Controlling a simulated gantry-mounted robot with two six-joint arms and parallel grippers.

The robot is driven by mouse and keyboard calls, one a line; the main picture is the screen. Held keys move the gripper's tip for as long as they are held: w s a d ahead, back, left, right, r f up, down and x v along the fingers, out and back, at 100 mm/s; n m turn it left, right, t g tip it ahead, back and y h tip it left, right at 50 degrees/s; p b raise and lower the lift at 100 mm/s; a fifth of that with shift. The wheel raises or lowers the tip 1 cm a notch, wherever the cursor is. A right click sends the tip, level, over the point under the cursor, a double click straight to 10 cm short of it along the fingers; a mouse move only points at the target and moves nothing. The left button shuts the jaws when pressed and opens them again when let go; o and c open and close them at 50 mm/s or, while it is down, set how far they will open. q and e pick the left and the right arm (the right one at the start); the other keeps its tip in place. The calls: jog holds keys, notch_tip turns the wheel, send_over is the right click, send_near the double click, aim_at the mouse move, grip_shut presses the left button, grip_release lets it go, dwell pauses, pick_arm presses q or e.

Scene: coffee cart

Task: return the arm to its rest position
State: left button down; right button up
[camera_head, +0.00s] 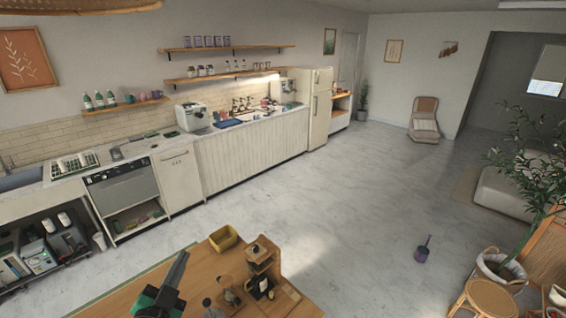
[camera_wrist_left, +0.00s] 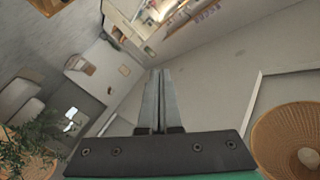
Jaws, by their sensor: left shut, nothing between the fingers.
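My left gripper (camera_head: 181,262) shows at the bottom left of the head view, a dark arm end with a green part, over the wooden cart top (camera_head: 205,273). In the left wrist view its two grey fingers (camera_wrist_left: 157,74) lie side by side, shut, with nothing between them. Behind them that view shows walls, ceiling and a tilted room, with no cart surface. My right gripper is in neither view.
On the cart stand a yellow bin (camera_head: 224,239), a wooden stand (camera_head: 262,256) and several small coffee items. A counter with an oven (camera_head: 124,188) runs along the wall. The marble floor (camera_head: 340,200) is mostly open. A woven lamp (camera_wrist_left: 288,140) hangs in the wrist view.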

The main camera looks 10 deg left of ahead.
pick_arm(q)
jog(key=d+r+t+h+p, duration=0.1)
jog(key=d+r+t, duration=0.3)
jog(key=r, duration=1.2)
jog(key=s+d+r+n+t+h, duration=0.1)
jog(key=s+d+r+t, duration=0.1)
jog(key=s+r, duration=0.3)
jog(key=s+d+r+n+t+h+p, duration=0.1)
jog(key=s+r, duration=0.4)
jog(key=r, duration=0.6)
jog(key=s+d+r+n+t+h, duration=0.2)
jog(key=s+d+r, duration=0.3)
jog(key=r, duration=0.3)
jog(key=shift+r+n+t, duration=0.3)
jog(key=shift+r+t, duration=0.05)
jog(key=shift+t, duration=0.35)
